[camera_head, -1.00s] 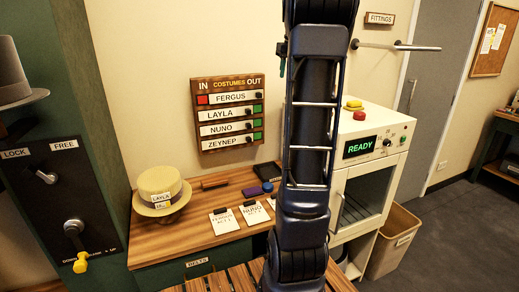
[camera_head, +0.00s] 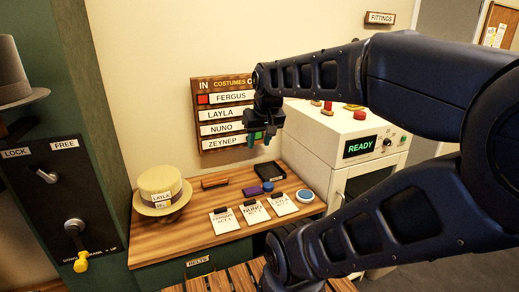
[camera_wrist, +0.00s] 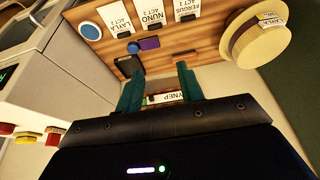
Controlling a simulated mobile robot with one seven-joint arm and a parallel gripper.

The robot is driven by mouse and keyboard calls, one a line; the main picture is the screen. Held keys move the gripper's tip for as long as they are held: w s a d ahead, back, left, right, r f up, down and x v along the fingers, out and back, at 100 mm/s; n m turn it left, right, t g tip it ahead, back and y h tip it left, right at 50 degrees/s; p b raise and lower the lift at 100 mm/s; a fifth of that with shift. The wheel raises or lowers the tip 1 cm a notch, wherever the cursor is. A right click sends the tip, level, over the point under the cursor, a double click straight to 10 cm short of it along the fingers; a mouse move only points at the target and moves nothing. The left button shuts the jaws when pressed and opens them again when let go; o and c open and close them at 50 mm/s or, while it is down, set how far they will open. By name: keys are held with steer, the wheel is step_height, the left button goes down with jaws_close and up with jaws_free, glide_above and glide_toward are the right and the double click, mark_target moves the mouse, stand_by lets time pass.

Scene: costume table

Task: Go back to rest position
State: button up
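My gripper (camera_head: 262,136) hangs in the air in front of the right side of the costume board (camera_head: 222,86). Its two green fingers stand apart in the wrist view (camera_wrist: 160,82), and I see nothing held between them. The board's Zeynep label (camera_wrist: 165,97) shows behind the fingers. My arm is folded, with its elbow to the right in the head view. It covers part of the white machine (camera_head: 331,125).
The wooden table (camera_head: 190,232) below holds a straw hat (camera_head: 162,192), several cards including Nuno's (camera_head: 254,214), a black box (camera_head: 270,175), a purple block (camera_head: 252,190) and a blue round thing (camera_head: 305,195). A lever panel (camera_head: 50,205) stands left.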

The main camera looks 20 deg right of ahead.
steer(key=shift+s+a+f, duration=0.25)
steer(key=shift+s+f, duration=0.25)
steer(key=shift+f, duration=0.05)
steer(key=shift+s+a+f, duration=0.2)
steer(key=shift+s+f, duration=0.25)
steer(key=shift+f, duration=0.05)
stand_by(0.6)
